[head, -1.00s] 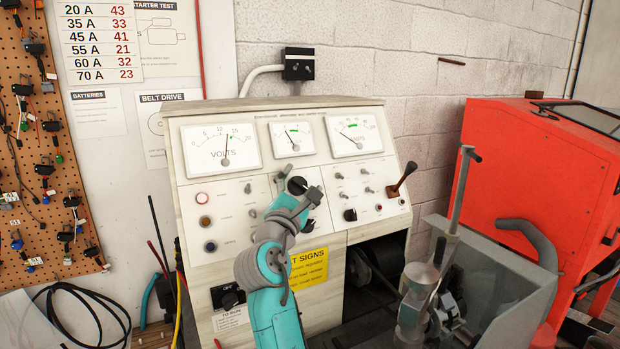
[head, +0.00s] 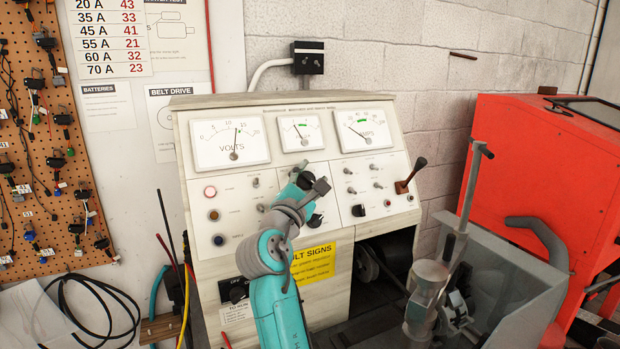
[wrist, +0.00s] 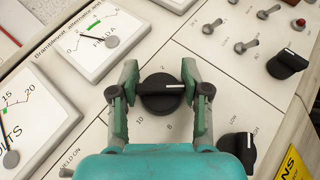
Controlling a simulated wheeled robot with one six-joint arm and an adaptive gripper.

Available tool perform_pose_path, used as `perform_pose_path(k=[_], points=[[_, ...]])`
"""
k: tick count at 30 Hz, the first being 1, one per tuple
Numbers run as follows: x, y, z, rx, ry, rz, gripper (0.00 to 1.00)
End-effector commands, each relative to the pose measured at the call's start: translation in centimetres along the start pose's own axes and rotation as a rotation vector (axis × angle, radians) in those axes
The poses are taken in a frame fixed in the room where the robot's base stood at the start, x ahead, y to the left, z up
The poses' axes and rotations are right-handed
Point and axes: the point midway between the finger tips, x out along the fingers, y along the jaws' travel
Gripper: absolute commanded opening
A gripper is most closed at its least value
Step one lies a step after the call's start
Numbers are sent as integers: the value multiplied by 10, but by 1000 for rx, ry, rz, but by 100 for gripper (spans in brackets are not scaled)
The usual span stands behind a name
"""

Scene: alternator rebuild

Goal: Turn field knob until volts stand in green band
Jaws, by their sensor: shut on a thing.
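The field knob (wrist: 161,93) is black with a white pointer line toward the right, on a numbered dial in the wrist view. My gripper (wrist: 160,98) has one finger on each side of it and is shut on it. In the head view my gripper (head: 307,182) is at the panel and partly covers the knob.
Two more meters, a small one (head: 301,133) and the amps meter (head: 365,130), sit right of the volts meter. Another black knob (wrist: 240,147) and several toggle switches (wrist: 245,47) are close to my gripper. A brown-handled lever (head: 411,175) sticks out at right.

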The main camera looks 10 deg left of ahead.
Motion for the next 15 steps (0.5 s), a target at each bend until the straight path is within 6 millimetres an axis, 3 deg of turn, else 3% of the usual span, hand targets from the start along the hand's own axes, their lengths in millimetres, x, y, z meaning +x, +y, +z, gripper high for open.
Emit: perform_pose_path(k=[15], points=[[0, 0, 0, 205, 1, -384, 12]])
